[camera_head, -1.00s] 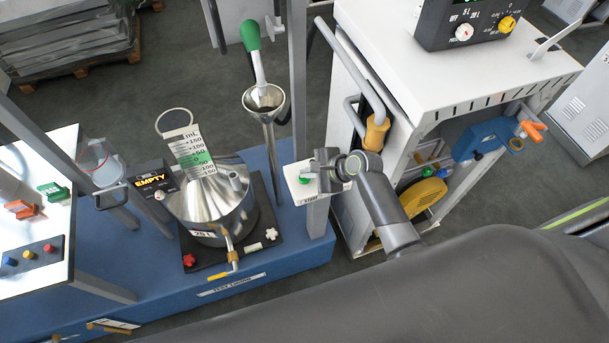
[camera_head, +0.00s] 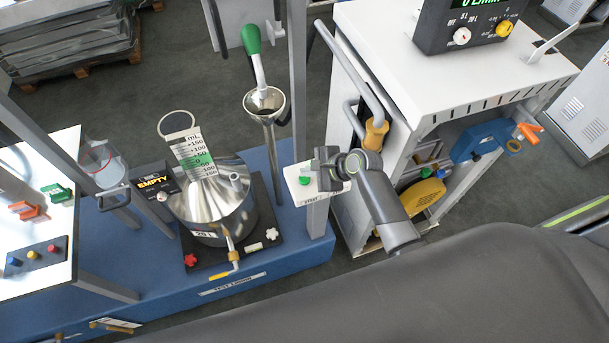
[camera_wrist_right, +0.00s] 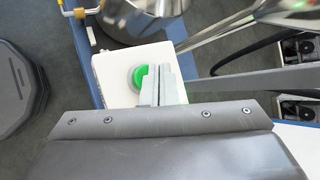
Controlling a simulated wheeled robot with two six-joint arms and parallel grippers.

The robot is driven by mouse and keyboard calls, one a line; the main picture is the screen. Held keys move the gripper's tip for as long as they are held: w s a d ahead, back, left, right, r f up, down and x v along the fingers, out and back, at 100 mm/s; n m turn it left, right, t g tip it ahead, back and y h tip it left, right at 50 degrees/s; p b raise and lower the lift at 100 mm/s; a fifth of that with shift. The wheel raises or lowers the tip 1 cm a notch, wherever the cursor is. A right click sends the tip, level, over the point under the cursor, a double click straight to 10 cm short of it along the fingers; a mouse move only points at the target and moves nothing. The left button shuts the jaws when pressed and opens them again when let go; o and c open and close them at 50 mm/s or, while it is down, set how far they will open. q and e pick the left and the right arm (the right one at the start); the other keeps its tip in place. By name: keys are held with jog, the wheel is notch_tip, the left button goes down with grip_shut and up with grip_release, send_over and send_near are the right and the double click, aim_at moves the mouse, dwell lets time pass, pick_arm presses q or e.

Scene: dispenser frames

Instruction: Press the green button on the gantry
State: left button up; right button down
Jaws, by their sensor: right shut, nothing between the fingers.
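The green button (camera_head: 304,180) sits on a small white plate (camera_head: 311,196) marked START, on the gantry post. My right gripper (camera_head: 322,167) is at the plate, just right of and behind the button in the head view. In the right wrist view the round green button (camera_wrist_right: 141,76) is partly hidden by the shut fingers of my right gripper (camera_wrist_right: 158,74). The fingertips overlap the button's right side there; I cannot tell if they touch it. My left gripper is not in view.
A steel vessel (camera_head: 215,209) with a scaled neck stands left of the post on the blue base (camera_head: 265,277). A black box (camera_head: 153,183) beside it reads EMPTY. A white cabinet (camera_head: 440,66) with a grey handle bar is close on the right.

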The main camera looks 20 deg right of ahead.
aim_at(309, 180)
jog(key=shift+r, duration=2.5)
jog(key=shift+f, duration=0.1)
